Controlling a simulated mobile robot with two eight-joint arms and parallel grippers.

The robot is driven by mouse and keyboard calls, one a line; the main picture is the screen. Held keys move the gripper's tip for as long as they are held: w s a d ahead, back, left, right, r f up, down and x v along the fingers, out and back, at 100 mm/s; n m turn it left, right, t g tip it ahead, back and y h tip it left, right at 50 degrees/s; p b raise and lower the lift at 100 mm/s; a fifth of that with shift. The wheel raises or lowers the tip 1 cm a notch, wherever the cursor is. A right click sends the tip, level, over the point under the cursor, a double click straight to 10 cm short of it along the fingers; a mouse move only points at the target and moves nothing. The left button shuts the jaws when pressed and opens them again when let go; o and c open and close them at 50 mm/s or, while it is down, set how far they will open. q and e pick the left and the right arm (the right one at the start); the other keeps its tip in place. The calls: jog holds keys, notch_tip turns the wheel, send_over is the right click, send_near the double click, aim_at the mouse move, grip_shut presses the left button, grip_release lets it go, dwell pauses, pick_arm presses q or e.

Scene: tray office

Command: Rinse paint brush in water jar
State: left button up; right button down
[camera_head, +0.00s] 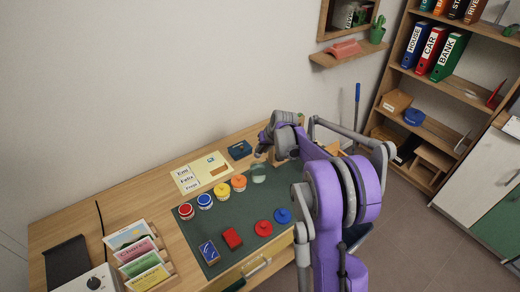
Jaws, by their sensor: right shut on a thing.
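My right gripper (262,153) is at the back of the desk, at the end of my purple and grey arm. It is shut on the paint brush, which is too small and too covered by the gripper to make out clearly. The glass water jar (258,175) stands on the dark green mat (232,217), just below the gripper in the picture. I cannot tell whether the brush tip is inside the jar. My left gripper is not in view.
Paint pots, among them an orange one (239,183) and a yellow one (222,191), stand in a row left of the jar. Red and blue lids (264,228) lie on the mat. A card rack (140,255) stands at front left. A dark blue box (239,150) lies behind.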

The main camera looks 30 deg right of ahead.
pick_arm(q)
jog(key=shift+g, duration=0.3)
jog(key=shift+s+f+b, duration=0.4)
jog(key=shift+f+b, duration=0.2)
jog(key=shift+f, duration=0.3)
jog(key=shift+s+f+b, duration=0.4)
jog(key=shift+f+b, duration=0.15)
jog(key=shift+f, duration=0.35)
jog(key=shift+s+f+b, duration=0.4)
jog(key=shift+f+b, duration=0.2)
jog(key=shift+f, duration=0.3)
pick_arm(e)
jog(key=shift+a+f, duration=0.1)
jog(key=shift+f, duration=4)
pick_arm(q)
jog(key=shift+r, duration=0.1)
pick_arm(e)
jog(key=shift+r, duration=0.15)
jog(key=shift+r+p, duration=1.4)
jog(key=shift+r, duration=2)
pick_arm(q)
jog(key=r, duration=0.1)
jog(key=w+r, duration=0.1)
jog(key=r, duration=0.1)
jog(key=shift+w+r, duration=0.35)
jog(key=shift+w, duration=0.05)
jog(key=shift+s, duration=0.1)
